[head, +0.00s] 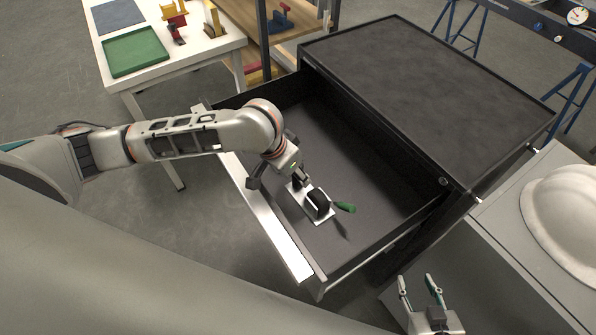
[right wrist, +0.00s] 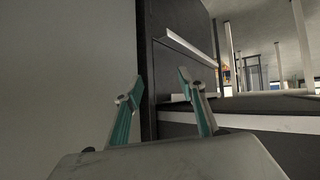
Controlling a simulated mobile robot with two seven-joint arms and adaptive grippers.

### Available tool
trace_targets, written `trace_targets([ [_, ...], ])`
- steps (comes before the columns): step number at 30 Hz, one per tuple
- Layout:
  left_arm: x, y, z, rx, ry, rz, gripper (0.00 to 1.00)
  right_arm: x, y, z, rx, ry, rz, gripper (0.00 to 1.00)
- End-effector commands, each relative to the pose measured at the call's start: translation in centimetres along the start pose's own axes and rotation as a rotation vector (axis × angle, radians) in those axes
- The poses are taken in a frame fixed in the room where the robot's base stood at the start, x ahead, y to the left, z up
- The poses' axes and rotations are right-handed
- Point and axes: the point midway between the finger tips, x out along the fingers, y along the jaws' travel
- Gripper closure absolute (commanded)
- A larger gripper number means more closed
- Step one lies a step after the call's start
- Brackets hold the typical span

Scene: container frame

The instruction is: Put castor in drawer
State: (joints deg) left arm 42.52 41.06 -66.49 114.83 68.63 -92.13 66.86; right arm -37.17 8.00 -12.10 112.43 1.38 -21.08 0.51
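The castor (head: 318,203), with a pale plate and a black wheel, is inside the open black drawer (head: 345,150), near its front wall. It appears to lie on the drawer floor. A green piece (head: 345,207) sticks out beside its wheel; I cannot tell if it is part of the castor. My left gripper (head: 277,182) is just left of the castor, with its fingers spread apart. One finger is close to the castor's plate; contact is unclear. My right gripper (head: 420,288) is open and empty at the bottom right; it also shows in the right wrist view (right wrist: 160,88).
The black cabinet top (head: 425,95) is bare. A white hard hat (head: 565,220) sits on a grey surface at the right. A white table (head: 215,45) with a green tray (head: 135,52) stands at the upper left. Most of the drawer floor is clear.

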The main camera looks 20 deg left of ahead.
Motion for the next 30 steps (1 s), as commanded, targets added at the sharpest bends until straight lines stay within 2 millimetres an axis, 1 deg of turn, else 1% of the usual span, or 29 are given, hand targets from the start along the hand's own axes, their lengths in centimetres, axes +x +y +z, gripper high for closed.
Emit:
trace_targets([
  [1,-1.7,-0.2,-0.4,0.001,0.007,-0.002,0.62,-0.4,0.1,-0.6,0.000,0.000,0.000,0.60],
  [5,-4.9,-0.2,-0.6,0.003,0.011,-0.003,0.62,-0.8,0.3,-1.2,0.000,-0.002,0.002,0.60],
  [7,-6.4,-0.1,-0.6,0.002,0.012,-0.002,0.62,-1.0,0.5,-1.0,0.000,-0.011,0.007,0.60],
  [9,-7.8,-0.2,-0.7,0.002,0.013,-0.003,0.62,-1.1,0.9,-0.3,0.001,-0.027,0.014,0.60],
  [13,-9.8,-0.1,-0.7,0.002,0.014,-0.002,0.62,-1.2,1.5,0.7,0.000,-0.051,0.024,0.60],
  [16,-10.7,-0.1,-0.6,0.002,0.013,-0.002,0.62,-1.3,1.6,1.1,0.002,-0.061,0.026,0.60],
  [19,-11.2,-0.1,-0.6,0.001,0.013,-0.002,0.62,-1.4,1.6,1.2,0.004,-0.065,0.027,0.60],
  [30,-11.4,-0.1,-0.6,0.001,0.013,-0.002,0.62,-1.4,1.4,1.1,0.012,-0.063,0.028,0.60],
])
